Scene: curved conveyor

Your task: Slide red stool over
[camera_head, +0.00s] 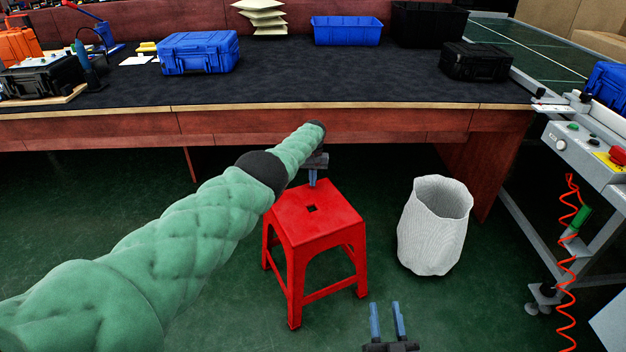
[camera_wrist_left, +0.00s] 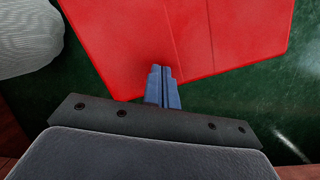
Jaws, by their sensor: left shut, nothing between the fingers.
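A white ribbed bin (camera_head: 434,228) stands just right of the stool. The workbench (camera_head: 270,85) runs behind, holding blue and black cases. A conveyor frame with a control box (camera_head: 585,145) and a coiled red cable (camera_head: 568,235) is at the right. Floor left of the stool is partly hidden by my arm.

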